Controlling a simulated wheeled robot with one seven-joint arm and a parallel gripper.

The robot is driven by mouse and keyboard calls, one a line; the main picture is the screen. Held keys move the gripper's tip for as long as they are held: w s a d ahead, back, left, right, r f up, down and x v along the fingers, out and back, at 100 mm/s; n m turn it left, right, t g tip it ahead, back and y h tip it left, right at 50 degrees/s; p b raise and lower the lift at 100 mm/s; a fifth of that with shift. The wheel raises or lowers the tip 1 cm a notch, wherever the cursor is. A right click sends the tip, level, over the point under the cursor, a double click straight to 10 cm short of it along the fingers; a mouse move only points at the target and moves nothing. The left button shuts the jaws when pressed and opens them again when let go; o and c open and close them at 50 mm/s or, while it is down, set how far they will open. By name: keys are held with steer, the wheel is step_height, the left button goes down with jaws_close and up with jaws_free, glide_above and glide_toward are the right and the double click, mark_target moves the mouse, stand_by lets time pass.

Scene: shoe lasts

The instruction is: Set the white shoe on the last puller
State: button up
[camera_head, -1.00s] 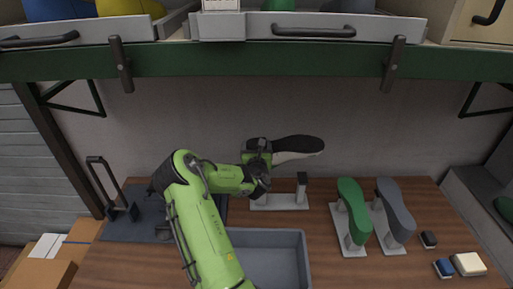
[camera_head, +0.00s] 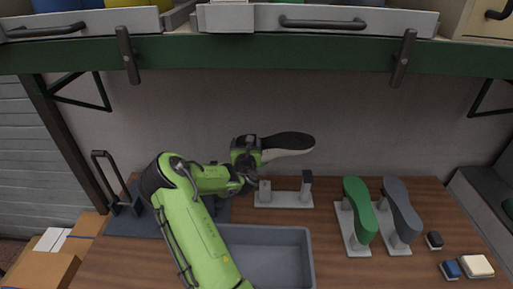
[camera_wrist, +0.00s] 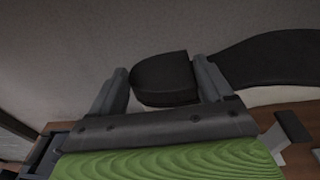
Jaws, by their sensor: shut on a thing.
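The white shoe (camera_head: 288,153), with a black sole facing up, is held sole-up above the bench by my gripper (camera_head: 250,153). In the wrist view the black heel of the shoe (camera_wrist: 165,80) lies between my two fingers (camera_wrist: 165,72), and the sole stretches to the right. An empty two-post stand (camera_head: 284,199) is on the bench below the shoe, with a gap between them. A dark device with a tall looped handle (camera_head: 103,155), which looks like the last puller, stands at the left; my arm partly hides its base plate (camera_head: 140,222).
A green last (camera_head: 359,208) and a grey last (camera_head: 401,208) stand on posts to the right. A grey bin (camera_head: 310,262) sits at the front middle. Small blocks (camera_head: 477,265) lie at the front right. A shelf with drawers (camera_head: 320,21) hangs above.

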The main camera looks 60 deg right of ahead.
steer(key=w+a+b, duration=0.1)
steer(key=w+a, duration=0.7)
steer(key=w, duration=0.6)
steer(key=w+a, duration=0.9)
steer(key=w, duration=0.6)
steer(key=shift+b, duration=0.35)
steer(key=shift+s+r, duration=0.1)
steer(key=shift+r, duration=0.05)
steer(key=shift+d+r+p, duration=0.1)
steer(key=shift+r+p, duration=0.3)
steer(key=shift+r, duration=0.05)
steer(key=shift+f, duration=0.1)
step_height(320, 180, down, 6)
steer(key=b, duration=0.4)
steer(key=shift+p, duration=0.35)
